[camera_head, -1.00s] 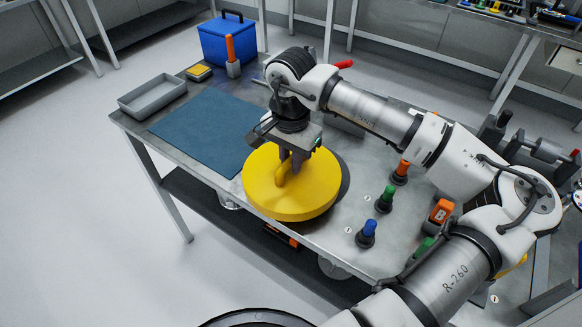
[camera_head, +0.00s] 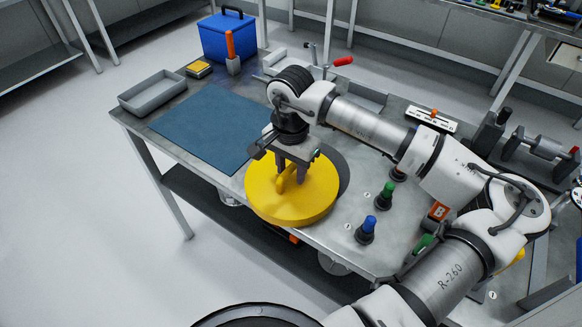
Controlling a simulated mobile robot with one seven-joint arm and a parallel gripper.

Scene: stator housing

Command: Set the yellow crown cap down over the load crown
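The yellow crown cap (camera_head: 265,202) is a thick round disc with an upright yellow handle on top. It looks level over the front edge of the bench. My gripper (camera_head: 292,172) points straight down, with its fingers at the handle, and appears shut on it. The load crown is not clearly seen; the cap hides what lies beneath it. A dark grey round shape (camera_head: 341,167) shows just past the cap's right rim. I cannot tell whether the cap touches anything below.
A blue mat (camera_head: 205,130) and a grey tray (camera_head: 152,94) lie left on the metal bench. A blue box (camera_head: 227,38) stands behind. Blue-topped (camera_head: 367,229) and green-topped (camera_head: 385,196) posts stand right of the cap. My arm crosses the bench's right side.

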